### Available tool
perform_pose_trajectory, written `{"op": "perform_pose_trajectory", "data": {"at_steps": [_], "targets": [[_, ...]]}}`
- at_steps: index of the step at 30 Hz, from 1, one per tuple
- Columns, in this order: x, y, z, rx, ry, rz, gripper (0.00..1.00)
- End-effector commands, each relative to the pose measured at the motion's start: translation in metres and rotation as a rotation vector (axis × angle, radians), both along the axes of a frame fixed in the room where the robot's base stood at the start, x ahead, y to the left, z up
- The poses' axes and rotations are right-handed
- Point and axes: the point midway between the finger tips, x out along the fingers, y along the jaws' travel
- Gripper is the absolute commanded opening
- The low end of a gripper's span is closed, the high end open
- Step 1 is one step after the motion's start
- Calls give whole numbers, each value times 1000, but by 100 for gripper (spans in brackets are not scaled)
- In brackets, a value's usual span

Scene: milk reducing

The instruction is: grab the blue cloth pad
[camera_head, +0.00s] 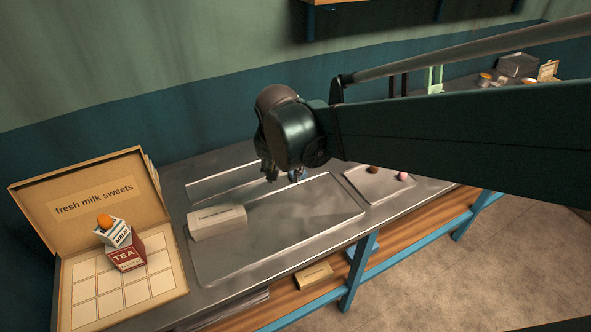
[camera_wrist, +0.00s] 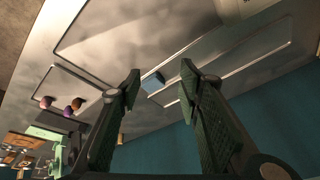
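The blue cloth pad (camera_wrist: 153,82) lies on the grey metal counter in the wrist view, small and seen between my two fingertips. In the head view a small bit of blue (camera_head: 296,176) shows just beside my gripper, mostly hidden behind it. My gripper (camera_wrist: 161,76) is open and empty, its two dark green fingers spread apart. In the head view my gripper (camera_head: 269,171) hangs over the back part of the counter, left of the middle. The pad looks beyond the fingertips, not touched by them; the exact gap is hard to tell.
A large shallow tray (camera_head: 230,262) covers the counter's middle, with a "fresh milk sweets" box (camera_head: 217,223) on it. A smaller tray (camera_head: 375,191) holds small round sweets. An open cardboard box (camera_head: 90,188) with milk and tea cartons (camera_head: 126,254) stands at left. The wall is close behind.

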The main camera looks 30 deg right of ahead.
Motion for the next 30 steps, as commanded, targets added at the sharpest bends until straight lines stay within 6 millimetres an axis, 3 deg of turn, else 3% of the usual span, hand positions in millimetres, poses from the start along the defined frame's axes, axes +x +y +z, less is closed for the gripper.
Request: {"op": "perform_pose_trajectory", "data": {"at_steps": [14,30], "targets": [[52,-26,-5,8,49,-295,35],[101,-55,-31,-15,75,-644,35]]}}
